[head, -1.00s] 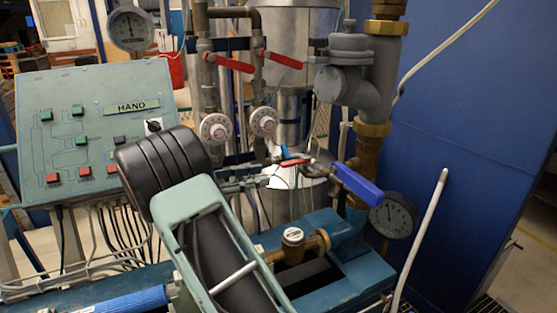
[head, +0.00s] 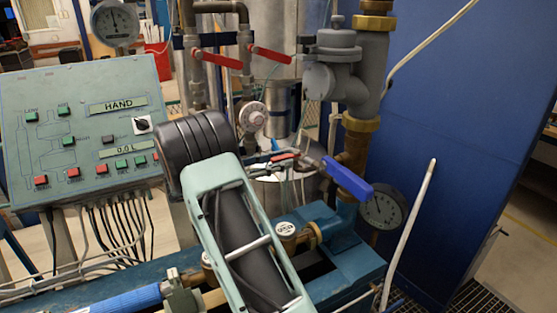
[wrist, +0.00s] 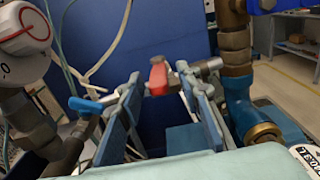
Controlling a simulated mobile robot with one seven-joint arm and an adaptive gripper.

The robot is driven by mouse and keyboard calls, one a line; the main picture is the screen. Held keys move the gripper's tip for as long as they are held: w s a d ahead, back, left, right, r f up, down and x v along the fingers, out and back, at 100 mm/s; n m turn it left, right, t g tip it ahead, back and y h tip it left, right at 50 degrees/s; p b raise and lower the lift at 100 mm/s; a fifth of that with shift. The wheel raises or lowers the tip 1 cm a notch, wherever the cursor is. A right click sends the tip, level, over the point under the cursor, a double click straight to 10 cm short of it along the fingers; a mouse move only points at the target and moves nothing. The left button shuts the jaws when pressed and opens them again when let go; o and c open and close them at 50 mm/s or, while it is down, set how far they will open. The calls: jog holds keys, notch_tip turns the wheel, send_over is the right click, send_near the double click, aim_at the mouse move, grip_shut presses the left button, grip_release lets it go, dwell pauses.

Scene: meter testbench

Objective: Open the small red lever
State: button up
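The small red lever (wrist: 158,78) sits on a metal valve fitting in the wrist view, between the two fingers of my gripper (wrist: 160,105). The fingers stand apart to its left and right, with gaps on both sides, so the gripper is open and empty. In the head view the small red lever (head: 285,157) is a short red strip near my fingertips. My arm covers part of the piping behind it, and the fingers are hard to make out there. Whether the fingers reach the lever's depth is unclear.
Two larger red levers (head: 222,59) (head: 270,54) are on the upright pipes. A big blue lever (head: 347,179) sits to the right. A small blue lever (wrist: 85,104) is left of the fingers. A white-red knob (wrist: 22,28) is close at upper left. A control panel (head: 82,85) stands left.

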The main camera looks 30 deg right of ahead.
grip_shut()
dwell(0.3)
